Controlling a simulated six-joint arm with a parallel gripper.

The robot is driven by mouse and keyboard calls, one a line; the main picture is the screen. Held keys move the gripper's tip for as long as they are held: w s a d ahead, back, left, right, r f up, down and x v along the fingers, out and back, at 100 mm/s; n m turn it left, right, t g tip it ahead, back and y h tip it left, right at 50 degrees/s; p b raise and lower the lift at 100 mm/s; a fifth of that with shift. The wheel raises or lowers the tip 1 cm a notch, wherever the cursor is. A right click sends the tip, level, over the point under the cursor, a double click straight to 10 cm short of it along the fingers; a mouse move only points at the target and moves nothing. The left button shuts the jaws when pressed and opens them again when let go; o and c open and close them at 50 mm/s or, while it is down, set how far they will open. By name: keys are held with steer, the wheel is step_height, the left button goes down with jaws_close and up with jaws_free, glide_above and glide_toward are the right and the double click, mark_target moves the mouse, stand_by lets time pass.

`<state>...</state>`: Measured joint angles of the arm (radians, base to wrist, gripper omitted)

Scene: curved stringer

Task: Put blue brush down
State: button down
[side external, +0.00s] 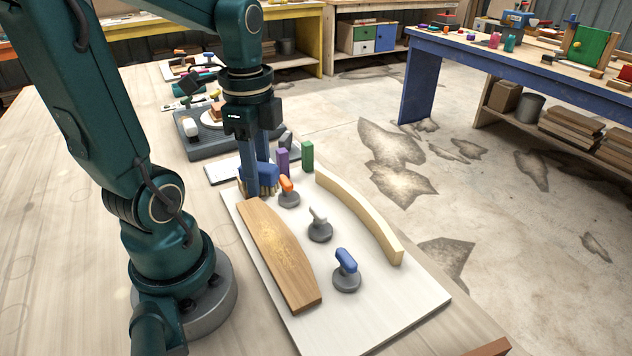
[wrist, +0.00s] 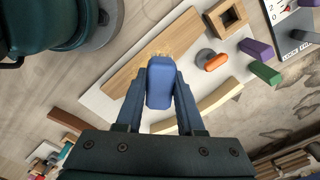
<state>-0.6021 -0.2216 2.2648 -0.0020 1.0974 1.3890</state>
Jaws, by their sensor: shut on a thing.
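My gripper (side external: 251,178) is shut on the blue brush (side external: 266,175), near the far end of the white board (side external: 372,318). The brush has a blue block body and tan bristles. In the wrist view, the brush (wrist: 160,84) sits between the two blue fingers of my gripper (wrist: 161,78). Its bristles show beyond the body, over or close to the brown curved wooden piece (side external: 277,250). I cannot tell whether the bristles touch anything below.
Orange (side external: 288,186), grey (side external: 319,222) and blue (side external: 346,262) handled clamps stand on the board beside a pale curved strip (side external: 360,215). Purple (side external: 282,162) and green (side external: 307,156) blocks stand behind. A square wooden frame (wrist: 228,17) shows nearby. Bare table lies left.

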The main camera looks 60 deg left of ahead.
steer(key=shift+r, duration=0.1)
steer(key=w+d+r+m, duration=0.1)
steer(key=w+d+m, duration=0.2)
steer(key=w+m, duration=0.15)
steer(key=m, duration=0.5)
glide_above(372, 317)
steer(key=shift+n, duration=0.25)
step_height(372, 317, down, 7)
steer(key=shift+a+f, duration=0.1)
steer(key=shift+f, duration=2.05)
steer(key=shift+f, duration=0.15)
steer(key=c, duration=0.5)
jaws_free()
